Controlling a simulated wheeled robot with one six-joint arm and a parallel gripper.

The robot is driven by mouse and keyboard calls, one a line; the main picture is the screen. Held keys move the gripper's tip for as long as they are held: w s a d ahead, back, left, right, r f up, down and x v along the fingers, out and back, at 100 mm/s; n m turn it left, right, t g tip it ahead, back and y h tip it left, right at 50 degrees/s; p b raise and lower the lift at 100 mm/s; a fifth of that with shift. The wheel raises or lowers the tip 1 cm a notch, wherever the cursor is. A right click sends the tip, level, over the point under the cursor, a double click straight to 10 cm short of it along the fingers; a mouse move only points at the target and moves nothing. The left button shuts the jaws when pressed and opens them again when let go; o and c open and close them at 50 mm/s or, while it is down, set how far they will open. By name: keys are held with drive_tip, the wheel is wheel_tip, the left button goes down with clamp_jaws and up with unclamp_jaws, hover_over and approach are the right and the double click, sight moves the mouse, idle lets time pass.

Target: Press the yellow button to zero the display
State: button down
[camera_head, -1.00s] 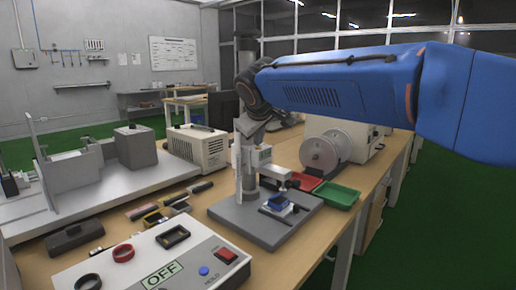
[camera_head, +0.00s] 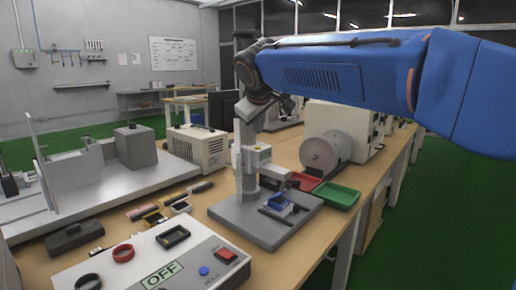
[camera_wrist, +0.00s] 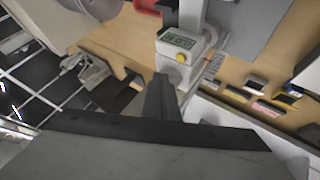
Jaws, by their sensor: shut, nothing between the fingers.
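The digital gauge (camera_head: 257,155) is mounted on the upright of a grey test stand on the bench. In the wrist view its green display (camera_wrist: 179,40) shows digits too small to read surely. The round yellow button (camera_wrist: 181,57) sits just below the display and is uncovered. My gripper (camera_wrist: 163,77) is shut and empty, its dark fingers pointing toward the gauge. The fingertips appear just below and left of the button in the wrist view; I cannot tell whether they touch the gauge. In the head view the fingertips are hard to make out near the stand.
The stand's base (camera_head: 235,211) carries a small blue fixture (camera_head: 278,202). A green tray (camera_head: 337,195) and a red tray (camera_head: 304,182) lie to its right. A control box with an OFF label (camera_head: 163,275) is in front. Hand tools lie to the left.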

wheel_tip(320, 180, up, 2)
drive_tip(key=shift+r, duration=0.2)
idle(0.3)
